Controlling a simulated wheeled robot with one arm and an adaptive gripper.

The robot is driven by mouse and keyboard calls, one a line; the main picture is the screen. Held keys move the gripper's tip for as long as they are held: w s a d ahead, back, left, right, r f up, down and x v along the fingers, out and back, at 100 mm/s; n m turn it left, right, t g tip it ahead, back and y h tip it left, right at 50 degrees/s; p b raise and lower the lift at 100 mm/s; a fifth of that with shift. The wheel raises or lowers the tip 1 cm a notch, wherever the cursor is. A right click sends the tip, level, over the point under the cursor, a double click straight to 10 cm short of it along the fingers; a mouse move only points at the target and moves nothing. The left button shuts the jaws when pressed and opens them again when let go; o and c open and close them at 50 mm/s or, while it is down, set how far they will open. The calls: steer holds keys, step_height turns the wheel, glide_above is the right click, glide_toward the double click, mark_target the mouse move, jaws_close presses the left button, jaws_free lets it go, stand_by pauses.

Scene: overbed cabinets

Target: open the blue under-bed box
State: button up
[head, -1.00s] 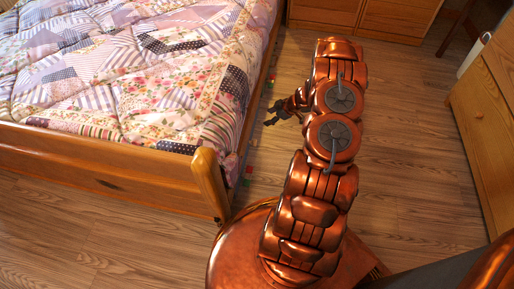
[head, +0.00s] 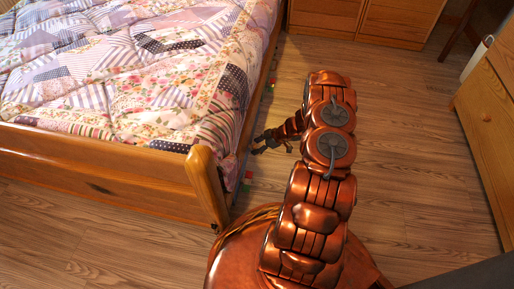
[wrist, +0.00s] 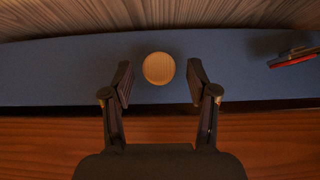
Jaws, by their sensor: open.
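The blue under-bed box shows in the wrist view as a long blue front (wrist: 60,75) with a round pale wooden knob (wrist: 158,68) on it. My gripper (wrist: 160,84) is open, with one finger on each side of the knob and a gap to each. Whether the fingertips reach past the knob's face I cannot tell. In the head view my gripper (head: 262,143) is low beside the bed's right side, pointing at it. The blue front is not clearly visible there, as the bed hides it.
The bed's wooden side (wrist: 160,135) runs along the bottom of the wrist view. A red and dark item (wrist: 295,58) is on the blue front at right. The bed's corner post (head: 205,187) stands near my base. Open floor (head: 400,130) lies between bed and right cabinet (head: 490,110).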

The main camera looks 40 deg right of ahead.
steer(key=shift+w+a+f, duration=0.1)
steer(key=shift+w+f, duration=0.1)
steer(key=shift+f, duration=0.05)
steer(key=shift+c, duration=0.5)
jaws_close()
